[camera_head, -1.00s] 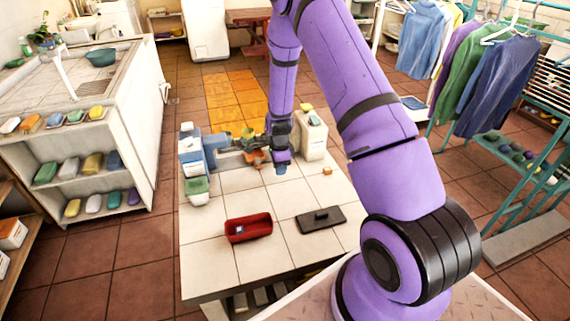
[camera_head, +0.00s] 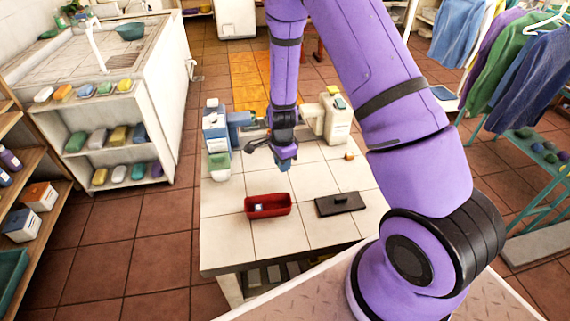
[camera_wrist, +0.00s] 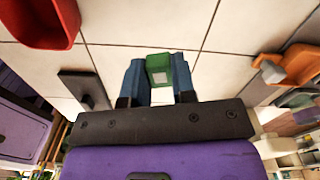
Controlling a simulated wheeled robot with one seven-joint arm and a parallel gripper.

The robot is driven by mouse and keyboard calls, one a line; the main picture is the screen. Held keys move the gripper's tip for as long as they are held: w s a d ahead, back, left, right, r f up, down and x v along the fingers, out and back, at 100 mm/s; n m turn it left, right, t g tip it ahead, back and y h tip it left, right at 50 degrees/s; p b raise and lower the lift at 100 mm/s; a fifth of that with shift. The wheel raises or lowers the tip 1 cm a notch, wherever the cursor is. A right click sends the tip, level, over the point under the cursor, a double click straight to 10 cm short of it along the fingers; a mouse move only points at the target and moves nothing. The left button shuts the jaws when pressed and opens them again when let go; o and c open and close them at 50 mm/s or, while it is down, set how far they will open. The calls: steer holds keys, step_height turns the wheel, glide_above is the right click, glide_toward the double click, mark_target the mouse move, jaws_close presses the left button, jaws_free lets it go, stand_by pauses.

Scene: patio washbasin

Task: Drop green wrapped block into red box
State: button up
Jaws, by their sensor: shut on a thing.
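A green wrapped block (camera_wrist: 159,66) with a pale label is held between the blue fingers of my gripper (camera_wrist: 158,82) in the wrist view. In the head view my gripper (camera_head: 285,162) points down above the tiled table, behind the red box; the block cannot be made out there. The red box (camera_head: 268,212) is open-topped, near the table's front, with a small white and blue thing inside. It also shows in the wrist view (camera_wrist: 68,14) at the upper left, apart from the block.
A dark flat lid-like piece (camera_head: 340,204) lies right of the box. A small orange block (camera_head: 349,156) lies farther back. An orange object (camera_wrist: 300,66) shows in the wrist view.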

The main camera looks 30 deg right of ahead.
steer(key=n, duration=0.2)
steer(key=w+n, duration=0.1)
steer(key=r+n, duration=0.1)
steer(key=n, duration=0.1)
steer(key=shift+w+a+n, duration=0.15)
steer(key=shift+w+n, duration=0.15)
steer(key=n, duration=0.2)
steer(key=w+n, duration=0.1)
steer(key=n, duration=0.1)
steer(key=shift+a+r, duration=0.1)
steer(key=shift+r, duration=0.25)
steer(key=shift+w+a+r+n, duration=0.1)
steer(key=shift+w+r+n, duration=0.25)
steer(key=shift+n, duration=1.05)
steer(key=shift+w+a+r+n, duration=0.1)
steer(key=shift+w+r+n, duration=0.15)
steer(key=shift+n, duration=1.15)
steer(key=shift+w+r+n, duration=0.25)
steer(key=shift+w+n, duration=0.15)
steer(key=shift+n, duration=1)
steer(key=shift+a, duration=0.1)
